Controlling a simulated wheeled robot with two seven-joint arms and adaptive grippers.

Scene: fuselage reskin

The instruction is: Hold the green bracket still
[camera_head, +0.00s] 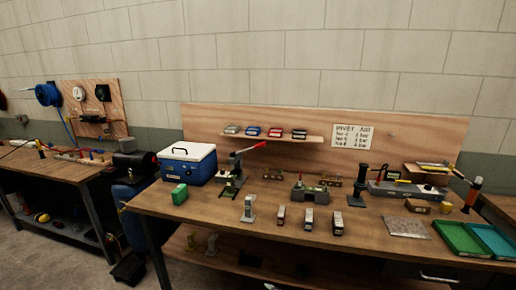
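No part clearly reads as a green bracket at this size. A small green block (179,194) with a pale label sits at the left end of the workbench, in front of the blue and white cooler. A low greenish fixture (310,193) stands near the middle of the bench; its details are too small to tell. Neither of my grippers shows in the head view, and nothing is seen touching these things.
The wooden workbench (225,226) carries a blue cooler (187,165), a red-handled press (236,170), several small grey tools in front, a grey machine (405,190) and a green tray (460,238). The bench's left front is clear. Another bench (50,170) stands left.

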